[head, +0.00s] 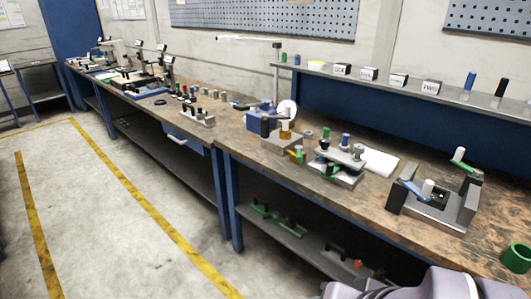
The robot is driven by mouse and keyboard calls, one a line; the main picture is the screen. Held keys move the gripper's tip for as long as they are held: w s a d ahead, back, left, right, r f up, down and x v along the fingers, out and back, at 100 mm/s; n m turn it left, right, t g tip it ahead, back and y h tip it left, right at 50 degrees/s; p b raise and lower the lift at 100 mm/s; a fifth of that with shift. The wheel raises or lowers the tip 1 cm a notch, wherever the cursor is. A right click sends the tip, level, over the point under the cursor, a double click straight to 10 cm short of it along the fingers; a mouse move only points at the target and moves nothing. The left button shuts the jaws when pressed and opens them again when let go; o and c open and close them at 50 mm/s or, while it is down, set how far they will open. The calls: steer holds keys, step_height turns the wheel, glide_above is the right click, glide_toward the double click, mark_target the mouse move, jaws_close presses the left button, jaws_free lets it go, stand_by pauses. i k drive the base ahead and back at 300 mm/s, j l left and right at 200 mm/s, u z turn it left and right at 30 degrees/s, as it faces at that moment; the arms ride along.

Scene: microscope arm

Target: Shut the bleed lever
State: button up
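Several small levers show on the long workbench (385,210), and I cannot tell which one is the bleed lever. A small green and yellow handle (298,155) sits at the front of the blue device with a round white dial (287,110). A blue lever (409,190) lies tilted across the left side of the grey fixture (440,212) on the right. A green lever (464,161) sticks out at that fixture's back right. My gripper is not in view; only a rounded grey part of my own body shows at the bottom right.
A two-plate fixture (340,163) with knobs stands mid-bench, with a white sheet (381,162) behind it. A green ring (517,256) is at the right edge. Labelled blocks (369,73) stand on the raised shelf. The floor (110,225) in front on the left is clear.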

mark_target(298, 148)
steer(key=i+j+z, duration=0.1)
steer(key=i, duration=0.45)
steer(key=i+j+z, duration=0.15)
steer(key=i, duration=0.4)
